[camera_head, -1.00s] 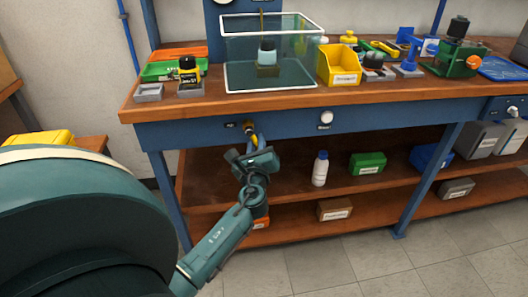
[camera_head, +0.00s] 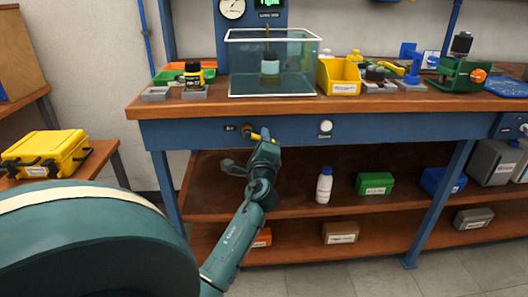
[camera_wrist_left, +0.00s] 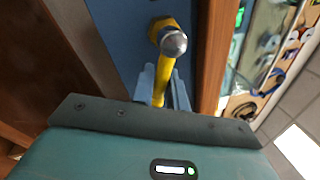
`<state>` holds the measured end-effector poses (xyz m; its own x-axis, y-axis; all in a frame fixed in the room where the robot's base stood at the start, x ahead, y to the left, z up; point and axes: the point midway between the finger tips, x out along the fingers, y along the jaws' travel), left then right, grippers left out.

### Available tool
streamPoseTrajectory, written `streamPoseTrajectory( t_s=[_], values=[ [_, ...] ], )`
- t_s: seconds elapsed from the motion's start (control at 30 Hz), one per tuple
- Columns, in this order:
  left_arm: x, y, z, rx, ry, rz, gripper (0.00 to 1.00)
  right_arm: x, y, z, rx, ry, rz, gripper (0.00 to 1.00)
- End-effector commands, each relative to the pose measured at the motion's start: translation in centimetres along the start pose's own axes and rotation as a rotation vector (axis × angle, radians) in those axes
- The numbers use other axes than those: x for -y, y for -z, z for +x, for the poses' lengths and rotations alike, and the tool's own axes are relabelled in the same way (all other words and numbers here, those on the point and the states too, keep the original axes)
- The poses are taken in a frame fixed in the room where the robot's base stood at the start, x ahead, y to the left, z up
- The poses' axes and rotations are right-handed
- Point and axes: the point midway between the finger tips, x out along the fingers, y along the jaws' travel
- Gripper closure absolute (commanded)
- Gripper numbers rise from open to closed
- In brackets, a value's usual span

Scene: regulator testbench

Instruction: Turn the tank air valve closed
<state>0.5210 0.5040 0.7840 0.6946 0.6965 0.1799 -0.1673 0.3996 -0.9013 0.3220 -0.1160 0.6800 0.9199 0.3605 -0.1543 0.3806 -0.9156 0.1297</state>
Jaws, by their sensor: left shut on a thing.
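The tank air valve is a small metal-and-brass fitting on the blue front rail of the bench, with a yellow lever (camera_head: 260,138) that points to the right in the head view. In the left wrist view its metal hub (camera_wrist_left: 173,42) is at top centre and the yellow lever (camera_wrist_left: 160,92) runs down between the fingers. My left gripper (camera_head: 266,136) is shut on the lever, and its fingers (camera_wrist_left: 162,88) lie on both sides of it. They partly hide the lever's end. My right gripper is not in view.
A white knob (camera_head: 325,126) sits on the blue rail (camera_head: 400,128) to the right of the valve. Above is the benchtop with a clear tank (camera_head: 271,65) and a yellow bin (camera_head: 339,76). Below, a shelf holds a white bottle (camera_head: 324,185) and a green box (camera_head: 374,184).

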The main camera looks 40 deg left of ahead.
Motion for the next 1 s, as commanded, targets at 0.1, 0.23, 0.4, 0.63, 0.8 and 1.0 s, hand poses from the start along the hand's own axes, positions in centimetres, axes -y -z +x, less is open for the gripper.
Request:
streamPoseTrajectory(
  t_s=[0.1, 0.23, 0.4, 0.63, 0.8, 1.0],
  values=[
    [0.4, 0.1, 0.1, 0.022, 0.003, -0.107, 1.0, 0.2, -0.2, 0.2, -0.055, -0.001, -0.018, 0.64],
    [0.9, 0.0, 0.2, 0.041, 0.003, -0.205, 1.0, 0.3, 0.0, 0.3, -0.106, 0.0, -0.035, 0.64],
    [1.4, -0.2, 0.3, 0.06, 0.004, -0.306, 1.0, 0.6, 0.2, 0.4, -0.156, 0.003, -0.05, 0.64],
    [1.8, -0.4, 0.4, 0.076, 0.004, -0.386, 1.0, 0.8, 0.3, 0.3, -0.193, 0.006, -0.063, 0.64],
    [1.9, -0.4, 0.4, 0.081, 0.003, -0.409, 1.0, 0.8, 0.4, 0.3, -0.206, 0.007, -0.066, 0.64],
    [2.0, -0.5, 0.4, 0.083, 0.003, -0.416, 1.0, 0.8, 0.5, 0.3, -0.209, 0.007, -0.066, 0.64]
  ],
)
